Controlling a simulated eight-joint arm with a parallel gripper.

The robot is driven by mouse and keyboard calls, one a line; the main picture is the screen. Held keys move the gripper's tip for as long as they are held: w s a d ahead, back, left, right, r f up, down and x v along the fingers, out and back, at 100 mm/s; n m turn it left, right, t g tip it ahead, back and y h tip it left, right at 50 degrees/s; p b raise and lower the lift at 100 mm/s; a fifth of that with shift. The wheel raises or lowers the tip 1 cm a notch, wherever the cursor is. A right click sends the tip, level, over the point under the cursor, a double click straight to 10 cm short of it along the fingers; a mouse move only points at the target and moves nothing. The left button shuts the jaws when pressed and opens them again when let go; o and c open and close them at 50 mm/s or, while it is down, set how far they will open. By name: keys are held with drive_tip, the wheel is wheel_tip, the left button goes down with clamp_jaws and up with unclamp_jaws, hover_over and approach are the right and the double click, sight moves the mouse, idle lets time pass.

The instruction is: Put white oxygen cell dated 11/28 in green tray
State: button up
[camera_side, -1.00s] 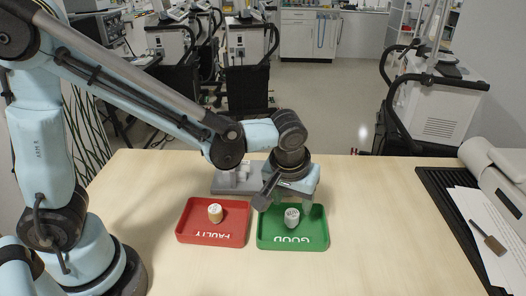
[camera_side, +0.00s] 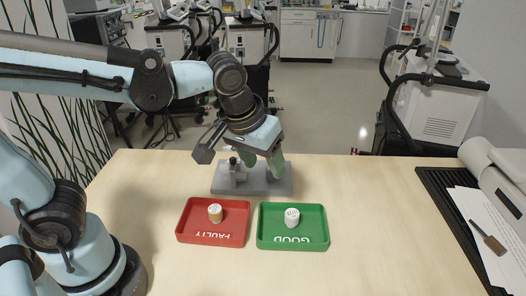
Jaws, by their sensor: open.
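A white cell (camera_side: 292,217) stands upright in the green tray (camera_side: 265,240), which is marked GOOD. Its date is too small to read. A tan cell with a pale top (camera_side: 215,213) stands in the red tray (camera_side: 185,232), which is marked FAULTY. My gripper (camera_side: 261,162) is open above the grey holder (camera_side: 285,186), behind the trays and clear of both cells. A small grey piece (camera_side: 234,172) stands on the left of the holder, beside the fingers. The fingers partly hide the holder's middle.
A black rack with papers (camera_side: 470,225), a brush-like tool (camera_side: 488,238) and a pale device (camera_side: 495,170) lie at the right edge. The table between the green tray and the rack is clear.

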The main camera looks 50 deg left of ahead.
drive_tip(key=s+a+f+m+t, duration=0.1)
drive_tip(key=s+a+m+t, duration=0.1)
drive_tip(key=a, duration=0.5)
drive_tip(key=shift+s+a+f+m+t, duration=0.3)
drive_tip(key=shift+s+t, duration=0.2)
drive_tip(key=shift+s, duration=0.4)
idle(0.3)
